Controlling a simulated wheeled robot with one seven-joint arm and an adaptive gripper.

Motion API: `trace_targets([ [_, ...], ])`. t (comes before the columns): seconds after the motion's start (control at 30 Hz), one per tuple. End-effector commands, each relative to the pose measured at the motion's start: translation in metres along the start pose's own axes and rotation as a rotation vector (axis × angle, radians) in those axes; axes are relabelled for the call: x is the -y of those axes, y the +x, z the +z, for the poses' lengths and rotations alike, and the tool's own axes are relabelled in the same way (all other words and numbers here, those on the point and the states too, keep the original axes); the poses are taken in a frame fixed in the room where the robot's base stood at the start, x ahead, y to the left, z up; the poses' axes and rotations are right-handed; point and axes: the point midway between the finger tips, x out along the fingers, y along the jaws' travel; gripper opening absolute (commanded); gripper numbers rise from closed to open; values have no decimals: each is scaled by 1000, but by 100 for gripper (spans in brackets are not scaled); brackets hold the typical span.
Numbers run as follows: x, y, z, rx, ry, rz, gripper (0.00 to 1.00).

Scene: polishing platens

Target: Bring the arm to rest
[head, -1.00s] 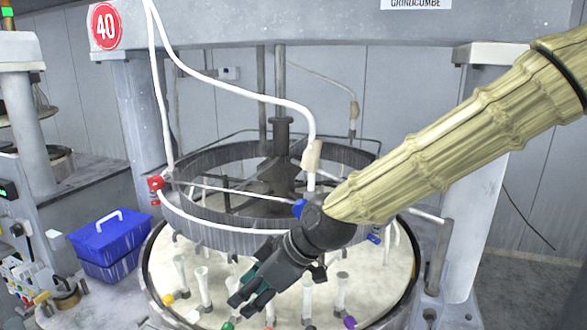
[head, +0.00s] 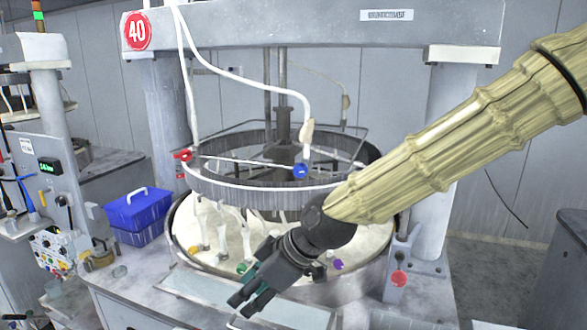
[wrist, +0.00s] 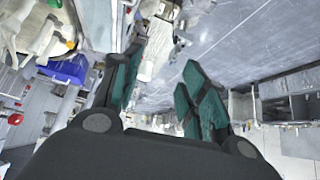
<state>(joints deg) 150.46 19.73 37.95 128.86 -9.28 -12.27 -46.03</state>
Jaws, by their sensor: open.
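My gripper (head: 246,300) is black and hangs at the end of my sleeved arm, low in the head view, in front of the round polishing machine's near rim. In the wrist view its two teal-lined fingers (wrist: 160,90) stand apart with nothing between them, so it is open and empty. The pale round platen (head: 225,247) lies behind and to the left of it, partly hidden by my arm. Whether the gripper touches the machine's front ledge cannot be told.
A blue lidded box (head: 138,215) stands left of the platen. A control panel (head: 62,252) with coloured knobs is at the far left. A red knob (head: 398,279) is on the machine's right front. Open floor (head: 485,275) shows at the right.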

Motion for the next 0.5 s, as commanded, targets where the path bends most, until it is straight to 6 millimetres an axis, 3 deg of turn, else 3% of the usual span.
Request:
trace_targets([
  [0.27,-5,28,31,16,82,-1,43],
  [0.5,-8,63,74,37,197,2,43],
])
